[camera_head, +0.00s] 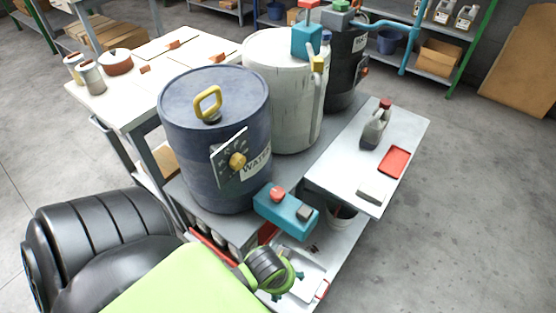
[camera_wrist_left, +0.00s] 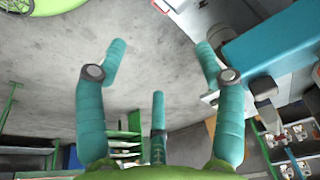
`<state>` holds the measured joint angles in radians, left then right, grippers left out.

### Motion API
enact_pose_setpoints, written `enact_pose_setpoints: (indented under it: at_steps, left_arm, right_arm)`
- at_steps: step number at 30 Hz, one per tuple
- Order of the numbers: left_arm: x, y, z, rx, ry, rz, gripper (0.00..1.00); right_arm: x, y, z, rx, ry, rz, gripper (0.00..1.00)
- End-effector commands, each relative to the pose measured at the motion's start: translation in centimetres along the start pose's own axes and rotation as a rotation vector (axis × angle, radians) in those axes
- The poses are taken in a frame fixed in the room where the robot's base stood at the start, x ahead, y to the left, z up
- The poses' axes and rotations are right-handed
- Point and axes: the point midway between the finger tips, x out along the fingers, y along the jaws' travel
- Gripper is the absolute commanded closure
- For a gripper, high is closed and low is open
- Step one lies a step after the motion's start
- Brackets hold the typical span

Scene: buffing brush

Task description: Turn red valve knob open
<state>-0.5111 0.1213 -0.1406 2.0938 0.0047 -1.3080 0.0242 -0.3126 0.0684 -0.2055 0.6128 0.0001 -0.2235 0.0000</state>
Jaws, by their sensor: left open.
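A red knob (camera_head: 277,194) sits on top of a teal valve box (camera_head: 286,212) at the front foot of the blue water barrel (camera_head: 205,110). Another red cap or knob (camera_head: 307,4) shows at the top edge above the white barrel. My left gripper (camera_head: 291,281) is low in the head view, below and in front of the teal box, apart from it. In the left wrist view its teal fingers (camera_wrist_left: 160,62) are spread and empty. A teal block (camera_wrist_left: 285,40), probably the valve box, is at the right there; no red knob can be made out on it. My right gripper is out of view.
The blue barrel has a yellow handle (camera_head: 208,103) and yellow dial knob (camera_head: 237,160). The white barrel (camera_head: 282,95) stands behind it. A grey side table (camera_head: 340,165) holds a jug (camera_head: 375,128) and a red tray (camera_head: 394,161).

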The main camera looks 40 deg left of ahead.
Motion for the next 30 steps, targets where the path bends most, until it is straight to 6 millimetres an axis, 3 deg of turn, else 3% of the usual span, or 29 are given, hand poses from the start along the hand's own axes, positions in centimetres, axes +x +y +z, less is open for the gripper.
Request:
enact_pose_setpoints:
  at_steps: [6, 11, 17, 22, 27, 30]
  left_arm:
    - [-4.6, -1.0, -2.9, -0.084, 0.029, -0.012, 0.31]
    - [-4.9, -2.1, -4.8, -0.201, 0.022, -0.030, 0.31]
    - [-3.9, -4.5, -7.4, -0.374, 0.013, -0.079, 0.31]
    - [-2.7, -8.8, -10.3, -0.592, 0.018, -0.163, 0.31]
    - [-2.3, -15.2, -13.6, -0.885, 0.055, -0.280, 0.31]
    - [-2.6, -17.9, -14.7, -1.017, 0.080, -0.328, 0.31]
  right_arm:
    - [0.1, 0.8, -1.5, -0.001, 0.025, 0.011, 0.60]
    - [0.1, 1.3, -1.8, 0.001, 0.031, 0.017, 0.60]
    - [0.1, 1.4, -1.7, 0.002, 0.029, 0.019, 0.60]
    - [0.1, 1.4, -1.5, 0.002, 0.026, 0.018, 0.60]
    - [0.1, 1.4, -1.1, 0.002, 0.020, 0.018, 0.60]
    - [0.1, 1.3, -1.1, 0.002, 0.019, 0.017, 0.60]
